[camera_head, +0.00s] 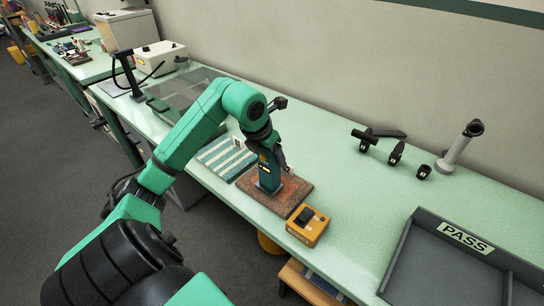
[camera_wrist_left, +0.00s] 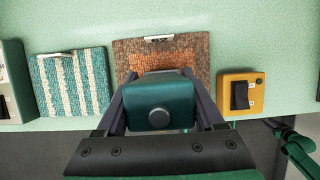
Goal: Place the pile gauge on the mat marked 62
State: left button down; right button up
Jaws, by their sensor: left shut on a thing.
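The pile gauge, a dark teal block (camera_head: 267,175), is upright between the fingers of my left gripper (camera_head: 272,158), which is shut on it. In the left wrist view the teal block (camera_wrist_left: 160,104) sits between both fingers. It is over the near part of a reddish-brown mat (camera_head: 294,193); I cannot tell whether its base touches. That mat (camera_wrist_left: 190,55) carries a small white tag at its far edge, its number unreadable. A teal-and-cream striped mat (camera_head: 224,156) lies to its left, also with a tag I cannot read. My right gripper is not in view.
A yellow box with a black switch (camera_head: 307,226) stands close to the brown mat's right corner. A grey PASS tray (camera_head: 407,250) is at the right. Black tools (camera_head: 396,152) and a grey stand (camera_head: 456,150) are at the back. The bench between is clear.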

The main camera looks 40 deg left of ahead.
pick_arm(q)
jog(key=shift+f, duration=0.35)
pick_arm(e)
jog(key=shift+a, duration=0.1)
pick_arm(q)
jog(key=shift+d, duration=0.1)
jog(key=shift+c, duration=2.1)
grip_release()
jog(key=shift+s+f, duration=0.1)
jog(key=shift+f, duration=0.05)
jog(key=o, duration=0.4)
jog(key=shift+r, duration=0.2)
jog(key=b+v, duration=0.1)
jog(key=v, duration=1.1)
jog(key=shift+b, duration=0.35)
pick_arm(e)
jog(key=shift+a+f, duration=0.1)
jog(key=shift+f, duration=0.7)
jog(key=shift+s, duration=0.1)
